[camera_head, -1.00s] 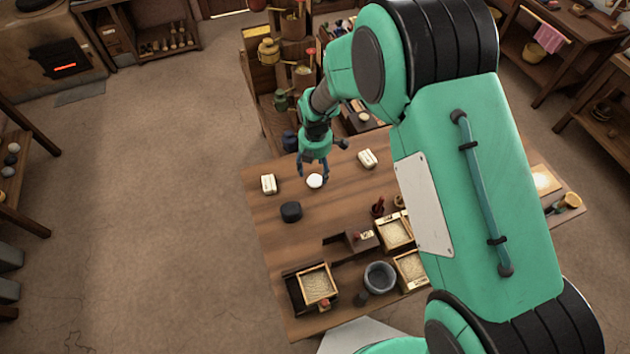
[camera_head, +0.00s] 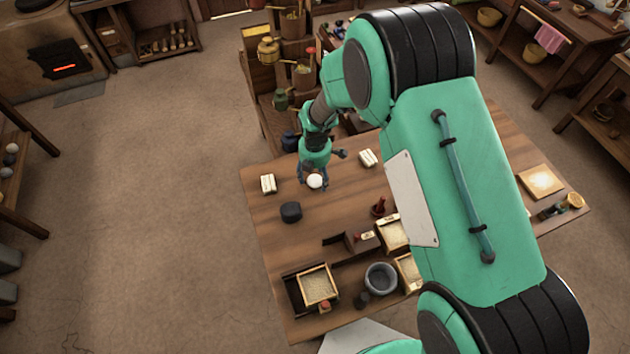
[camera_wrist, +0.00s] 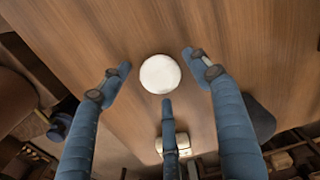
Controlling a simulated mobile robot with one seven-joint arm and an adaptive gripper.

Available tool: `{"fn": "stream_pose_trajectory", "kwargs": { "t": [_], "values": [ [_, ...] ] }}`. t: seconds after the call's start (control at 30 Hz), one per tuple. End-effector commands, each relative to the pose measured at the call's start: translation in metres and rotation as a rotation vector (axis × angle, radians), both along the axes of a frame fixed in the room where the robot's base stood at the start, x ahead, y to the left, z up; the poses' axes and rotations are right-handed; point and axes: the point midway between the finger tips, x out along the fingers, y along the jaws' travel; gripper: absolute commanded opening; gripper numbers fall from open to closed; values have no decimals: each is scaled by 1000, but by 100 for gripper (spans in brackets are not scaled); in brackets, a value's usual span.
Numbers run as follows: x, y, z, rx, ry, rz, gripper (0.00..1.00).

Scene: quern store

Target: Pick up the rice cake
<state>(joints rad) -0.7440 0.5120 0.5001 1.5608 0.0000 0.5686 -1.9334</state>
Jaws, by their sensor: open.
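The rice cake (camera_head: 314,181) is a small round white disc on the wooden table. It also shows in the wrist view (camera_wrist: 160,74), lying flat with bare wood around it. My gripper (camera_head: 313,177) is low over the table at the rice cake. In the wrist view its blue fingers (camera_wrist: 160,78) are spread open, one on the left, one on the right and one below the cake. A gap shows between the cake and the side fingers. I cannot tell whether the lower finger touches its edge.
Two pale wrapped blocks (camera_head: 268,184) (camera_head: 368,158) lie left and right of my gripper. A dark round piece (camera_head: 291,212) sits nearer the front. Trays of grain (camera_head: 317,285) and a grey pot (camera_head: 381,279) fill the front. Shelves with jars (camera_head: 281,99) stand behind.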

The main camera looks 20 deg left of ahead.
Motion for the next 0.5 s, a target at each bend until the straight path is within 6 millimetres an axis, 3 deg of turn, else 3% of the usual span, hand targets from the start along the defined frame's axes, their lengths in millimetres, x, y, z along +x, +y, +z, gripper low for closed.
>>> {"fn": "stream_pose_trajectory", "kwargs": {
  "t": [0.1, 0.33, 0.5],
  "values": [
    [0, 0, 0, 0, 0, 0, 63],
    [0, 0, 0, 0, 0, 0, 17],
    [0, 0, 0, 0, 0, 0, 16]
  ]
}}
